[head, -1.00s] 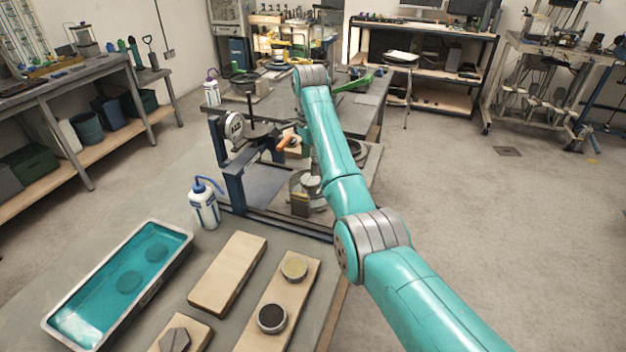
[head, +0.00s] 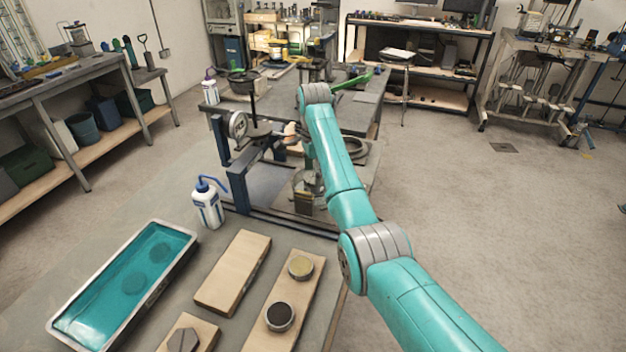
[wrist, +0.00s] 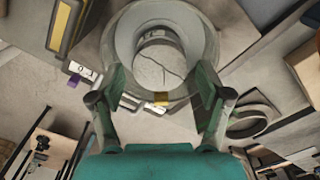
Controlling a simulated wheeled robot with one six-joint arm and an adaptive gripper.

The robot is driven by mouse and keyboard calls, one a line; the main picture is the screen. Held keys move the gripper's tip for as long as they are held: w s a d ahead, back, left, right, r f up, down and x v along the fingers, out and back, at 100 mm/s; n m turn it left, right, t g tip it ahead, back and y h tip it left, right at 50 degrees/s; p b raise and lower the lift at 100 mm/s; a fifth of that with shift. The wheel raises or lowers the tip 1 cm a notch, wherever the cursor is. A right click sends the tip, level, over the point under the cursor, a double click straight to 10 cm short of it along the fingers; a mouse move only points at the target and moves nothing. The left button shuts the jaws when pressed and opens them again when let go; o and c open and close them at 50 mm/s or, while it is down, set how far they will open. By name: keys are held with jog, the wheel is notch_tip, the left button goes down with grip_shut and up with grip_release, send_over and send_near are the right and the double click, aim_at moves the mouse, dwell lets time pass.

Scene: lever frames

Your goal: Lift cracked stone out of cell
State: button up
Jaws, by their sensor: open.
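In the wrist view the cracked stone (wrist: 158,66) is a pale grey disc with thin dark cracks. It lies inside the round grey cell (wrist: 124,40), whose thick wall rings it. My gripper (wrist: 160,78) is open, with one green finger on each side of the cell's near part. The fingers hold nothing, and I cannot tell how high they are above the rim. In the head view the gripper and the stone cannot be made out behind my arm and the blue frame.
A blue lever frame (head: 238,190) with a round dial (head: 238,125) stands beside my arm. A wash bottle (head: 207,204), a teal water tray (head: 150,262) and wooden boards (head: 233,270) lie nearer. A small ring (wrist: 250,118) lies right of the cell in the wrist view.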

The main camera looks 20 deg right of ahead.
jog(key=c, duration=0.8)
jog(key=shift+r, duration=0.6)
